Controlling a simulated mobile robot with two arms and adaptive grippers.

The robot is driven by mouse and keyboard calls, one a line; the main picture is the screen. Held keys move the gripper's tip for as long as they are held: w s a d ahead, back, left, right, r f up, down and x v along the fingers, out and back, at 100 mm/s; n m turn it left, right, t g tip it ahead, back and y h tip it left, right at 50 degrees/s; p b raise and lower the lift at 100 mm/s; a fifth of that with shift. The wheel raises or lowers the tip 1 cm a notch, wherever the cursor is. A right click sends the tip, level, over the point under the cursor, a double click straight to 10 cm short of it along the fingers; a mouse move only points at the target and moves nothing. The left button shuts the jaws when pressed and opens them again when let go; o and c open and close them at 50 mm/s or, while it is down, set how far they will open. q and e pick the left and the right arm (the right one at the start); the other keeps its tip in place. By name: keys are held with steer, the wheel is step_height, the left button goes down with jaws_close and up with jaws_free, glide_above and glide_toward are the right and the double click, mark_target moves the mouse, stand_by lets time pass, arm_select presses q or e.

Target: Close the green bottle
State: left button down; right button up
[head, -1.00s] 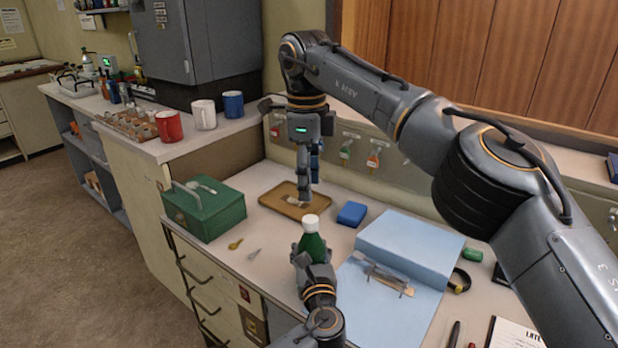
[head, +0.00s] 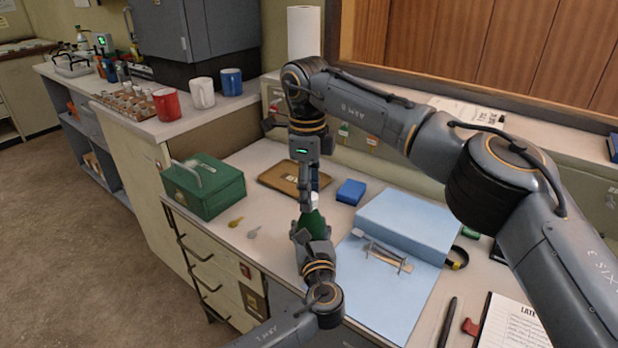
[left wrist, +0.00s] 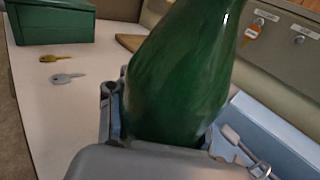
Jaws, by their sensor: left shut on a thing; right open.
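The green bottle (head: 313,223) stands upright on the desk, and its body fills the middle of the left wrist view (left wrist: 180,75). My left gripper (head: 312,238) is shut around the bottle's lower body. A white top (head: 314,200) shows at the bottle's neck, partly hidden by my right fingers; I cannot tell whether it is a seated cap. My right gripper (head: 305,205) points down at this white top, open, with its fingers beside it. The bottle's mouth is out of the left wrist view.
A green box (head: 205,190), two keys (head: 237,222), a brown tray (head: 275,180), a blue block (head: 351,191) and a light blue case (head: 405,225) surround the bottle. A tool lies on the blue mat (head: 375,290). Mugs (head: 202,93) stand on the side counter.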

arm_select(q)
steer(key=shift+f, duration=0.1)
arm_select(e)
jaws_close()
steer(key=shift+m, duration=1.1)
steer(key=shift+o, duration=0.3)
jaws_free()
steer(key=shift+r, duration=2.25)
steer(key=shift+c, duration=0.3)
